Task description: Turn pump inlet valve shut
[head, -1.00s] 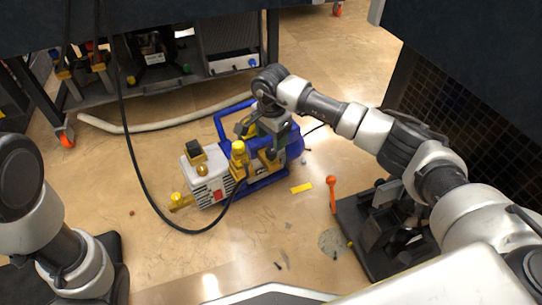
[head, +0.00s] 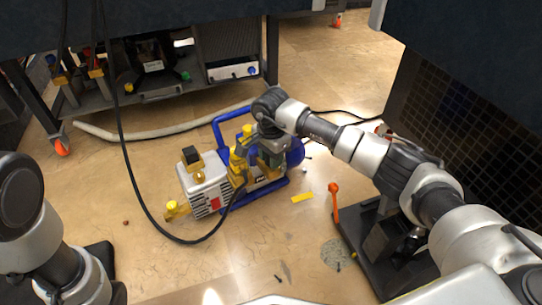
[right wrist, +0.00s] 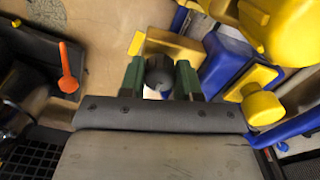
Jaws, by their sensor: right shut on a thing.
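The vacuum pump (head: 205,184) stands on the floor in the middle of the head view, with a white body, blue frame and yellow fittings. My right gripper (head: 266,160) is over its right half, partly hidden by the wrist. A dark round part shows between the fingers. Another yellow knob and a large yellow fitting (right wrist: 297,30) are close by on the right. My left arm is at the left edge of the head view; its gripper is out of sight.
A black hose (head: 131,165) loops down to the pump. An orange-handled lever (head: 334,195) stands on a dark plate at right. A yellow strip (head: 302,197) lies on the floor. A bench with an orange caster (head: 62,148) is behind. Floor in front is mostly clear.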

